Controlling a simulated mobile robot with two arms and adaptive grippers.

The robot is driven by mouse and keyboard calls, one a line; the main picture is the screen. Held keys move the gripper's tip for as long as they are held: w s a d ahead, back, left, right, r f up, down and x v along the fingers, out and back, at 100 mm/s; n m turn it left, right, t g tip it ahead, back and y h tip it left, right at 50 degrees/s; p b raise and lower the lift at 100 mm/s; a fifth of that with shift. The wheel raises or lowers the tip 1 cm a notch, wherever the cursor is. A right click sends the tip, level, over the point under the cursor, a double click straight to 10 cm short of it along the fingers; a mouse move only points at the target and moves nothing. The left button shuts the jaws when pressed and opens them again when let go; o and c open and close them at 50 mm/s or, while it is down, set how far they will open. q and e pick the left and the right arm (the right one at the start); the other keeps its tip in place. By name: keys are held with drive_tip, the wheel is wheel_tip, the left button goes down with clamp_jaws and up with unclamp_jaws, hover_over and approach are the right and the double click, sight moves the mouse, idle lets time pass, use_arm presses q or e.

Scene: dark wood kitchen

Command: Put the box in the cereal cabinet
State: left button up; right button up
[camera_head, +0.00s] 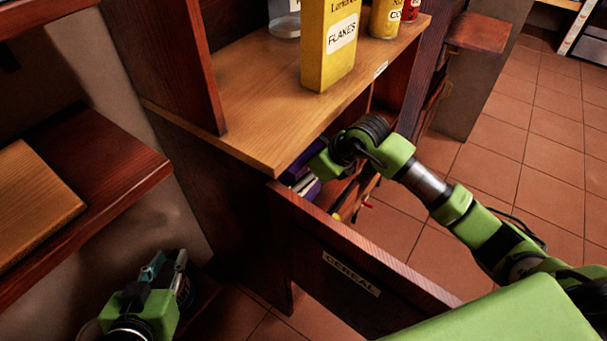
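A tall yellow box (329,50) labelled FLAKES stands upright on the light wood shelf top. Below it is the cereal cabinet, whose panel (350,262) marked CEREAL stands out from the opening. A dark purple box-like item (303,166) shows inside behind the panel, partly hidden. My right arm comes in from the right over the panel, and its green hand (325,164) is beside the purple item. Its fingers are hidden, so I cannot tell whether it holds anything. My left gripper (166,266) is at the lower left, fingers apart and empty, away from the cabinet.
A yellow can (385,18), a red can (411,9) and a clear jar (284,18) stand on the shelf top. A dark wood shelf with a board (35,205) is at the left. Tiled floor (540,150) is open at the right.

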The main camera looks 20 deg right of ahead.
use_arm(q)
drive_tip(key=s+a+f+g+y+p, duration=0.1)
drive_tip(key=s+a+f+g, duration=0.1)
drive_tip(key=s+f+g, duration=0.2)
drive_tip(key=shift+s+a+f+g+p, duration=0.35)
drive_tip(key=shift+s+f, duration=0.8)
drive_tip(key=shift+s, duration=0.6)
use_arm(e)
drive_tip(key=s+d+r, duration=0.2)
drive_tip(key=s+d, duration=0.6)
drive_tip(key=s, duration=0.3)
drive_tip(key=shift+r, duration=0.25)
drive_tip(key=shift+d, duration=0.15)
